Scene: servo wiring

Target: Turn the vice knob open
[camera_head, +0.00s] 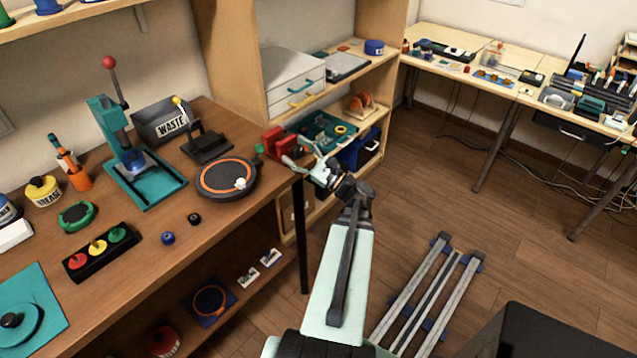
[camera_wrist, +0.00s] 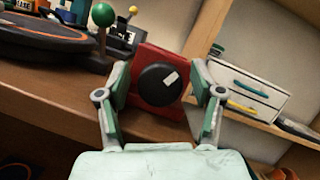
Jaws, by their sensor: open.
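The red vice (camera_head: 275,140) sits at the right edge of the wooden workbench. In the wrist view the vice body (camera_wrist: 153,58) shows behind its round black knob (camera_wrist: 158,85), which has a white mark on its face. My gripper (camera_wrist: 165,80) is open, with one finger on each side of the knob in that view. Whether the fingers touch the knob I cannot tell. In the head view my gripper (camera_head: 300,161) reaches to the vice from the right, and the knob is hidden there.
A green ball-topped lever (camera_wrist: 103,15) stands left of the vice. A black turntable with an orange ring (camera_head: 227,178) lies to the left on the workbench (camera_head: 215,225). A shelf with white drawers (camera_head: 291,80) stands behind.

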